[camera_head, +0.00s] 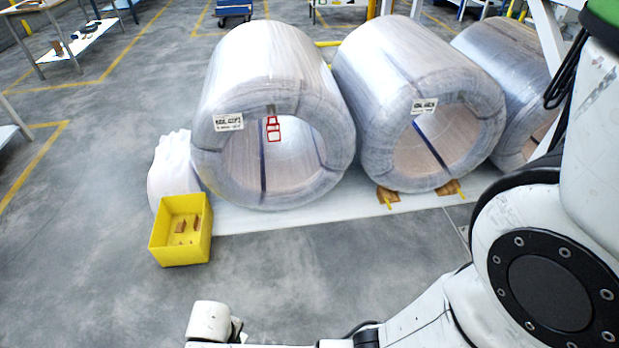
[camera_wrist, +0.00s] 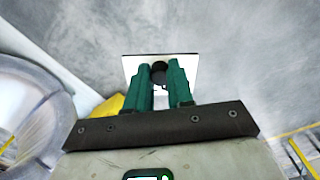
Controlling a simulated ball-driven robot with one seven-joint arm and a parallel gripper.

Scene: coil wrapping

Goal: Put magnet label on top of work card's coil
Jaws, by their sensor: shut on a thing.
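The magnet label (camera_wrist: 132,66) is a white square plate with a round black magnet in its middle. My gripper (camera_wrist: 160,68) is shut on the magnet between its green fingers, with the plate beyond the fingertips. In the wrist view they are over grey floor, apart from any coil. The work card (camera_head: 273,129), red-framed, hangs at the upper inner rim of the left wrapped coil (camera_head: 262,55). That coil lies on its side with its opening facing me. The bright upper surface of the coil looks bare. In the head view my gripper and the label cannot be made out.
A middle coil (camera_head: 400,50) and a right coil (camera_head: 505,50) lie alongside, close together. A yellow bin (camera_head: 182,245) and a white sack (camera_head: 170,168) stand at the left coil's front left. Wooden wedges (camera_head: 388,195) lie by the middle coil. Floor to the left is open.

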